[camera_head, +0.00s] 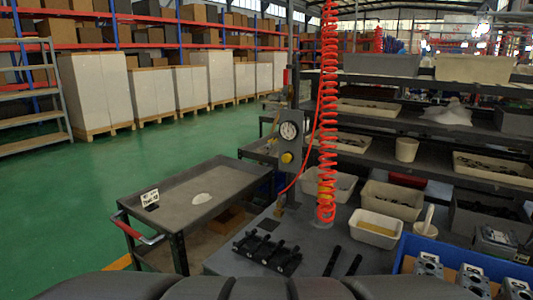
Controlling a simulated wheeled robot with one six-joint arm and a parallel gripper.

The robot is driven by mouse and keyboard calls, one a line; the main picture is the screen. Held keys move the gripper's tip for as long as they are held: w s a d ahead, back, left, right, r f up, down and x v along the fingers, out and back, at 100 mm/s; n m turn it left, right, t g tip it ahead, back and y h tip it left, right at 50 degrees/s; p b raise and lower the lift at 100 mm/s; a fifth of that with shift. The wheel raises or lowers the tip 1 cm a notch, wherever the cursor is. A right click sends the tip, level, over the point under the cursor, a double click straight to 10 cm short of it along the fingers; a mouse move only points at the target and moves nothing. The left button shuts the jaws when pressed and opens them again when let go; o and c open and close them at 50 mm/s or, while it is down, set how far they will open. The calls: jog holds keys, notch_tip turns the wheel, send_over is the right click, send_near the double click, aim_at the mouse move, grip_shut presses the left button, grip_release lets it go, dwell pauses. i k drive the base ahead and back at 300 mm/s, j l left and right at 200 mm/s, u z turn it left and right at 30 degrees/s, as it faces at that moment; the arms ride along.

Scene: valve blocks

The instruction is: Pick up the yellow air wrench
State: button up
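The hose hangs from above the picture down to the grey worktable. My gripper is not in view.
A gauge post (289,133) with a yellow knob stands left of the hose. Black parts (266,252) and two black bars lie on the worktable (225,262). Bins (375,228) and a blue crate (465,258) crowd the right. A grey cart (185,181) stands left; green floor beyond is clear.

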aim_at(320, 188)
jog(key=z, duration=3.2)
jog(key=u, duration=1.85)
jog(key=k+l+u, duration=0.1)
jog(key=u, duration=0.7)
jog(key=k, duration=0.4)
